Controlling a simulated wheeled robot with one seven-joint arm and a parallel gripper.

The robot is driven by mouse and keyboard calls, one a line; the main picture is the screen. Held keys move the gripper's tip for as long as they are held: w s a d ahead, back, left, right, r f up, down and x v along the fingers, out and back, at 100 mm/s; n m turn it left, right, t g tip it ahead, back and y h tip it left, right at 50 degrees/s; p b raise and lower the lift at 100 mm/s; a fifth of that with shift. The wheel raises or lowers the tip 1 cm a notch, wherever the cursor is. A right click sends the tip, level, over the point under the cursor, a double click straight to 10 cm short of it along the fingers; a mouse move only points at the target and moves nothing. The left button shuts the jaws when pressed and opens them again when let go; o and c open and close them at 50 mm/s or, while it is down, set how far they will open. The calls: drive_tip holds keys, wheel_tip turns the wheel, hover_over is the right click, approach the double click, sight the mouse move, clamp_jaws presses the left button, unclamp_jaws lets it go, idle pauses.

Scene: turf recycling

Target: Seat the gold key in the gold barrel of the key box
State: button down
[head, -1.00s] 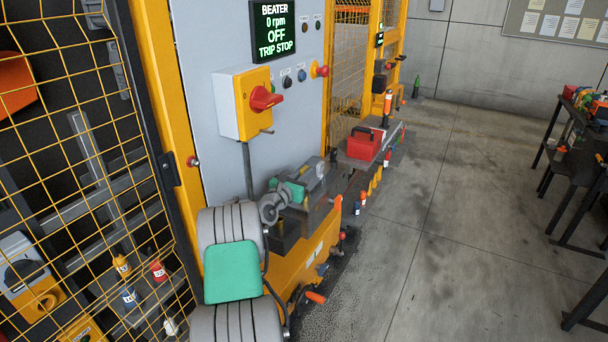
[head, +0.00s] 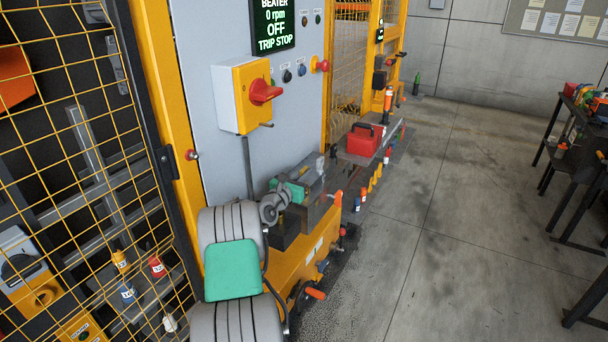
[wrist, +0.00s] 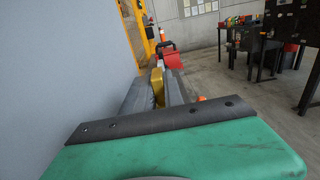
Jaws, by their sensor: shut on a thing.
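My gripper (wrist: 158,103) shows in the wrist view with its two grey fingers closed on a gold piece, which I take to be the gold key (wrist: 158,88). Only a small part of the key shows between the fingers. In the head view my gripper (head: 316,184) is small, at the end of my arm beside the grey panel, and the key cannot be made out there. I cannot pick out the key box or its gold barrel for certain in either view.
A grey panel with a red rotary switch (head: 264,91) stands close on the left. Yellow mesh guarding (head: 80,150) fills the far left. A red box (head: 363,139) sits on a shelf beyond my gripper. Dark benches (head: 570,170) stand at right. Open floor (head: 450,220) lies between.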

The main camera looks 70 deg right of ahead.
drive_tip(key=shift+f+b, duration=0.6)
drive_tip(key=shift+f, duration=0.4)
drive_tip(key=c, duration=1.4)
unclamp_jaws()
drive_tip(key=shift+o, duration=0.2)
drive_tip(key=shift+r, duration=0.1)
drive_tip(key=shift+r, duration=0.3)
drive_tip(key=r, duration=0.1)
drive_tip(key=r+b, duration=0.1)
drive_tip(key=r, duration=0.1)
drive_tip(key=shift+s+a+r, duration=0.1)
drive_tip(key=shift+a+r, duration=0.05)
drive_tip(key=shift+a, duration=0.15)
drive_tip(key=s+a+r+b, duration=0.1)
drive_tip(key=s+a+r, duration=0.1)
drive_tip(key=a+r, duration=0.2)
drive_tip(key=s+a+r+b, duration=0.2)
drive_tip(key=a+r, duration=0.3)
drive_tip(key=a, duration=0.3)
drive_tip(key=shift+s+a, duration=0.3)
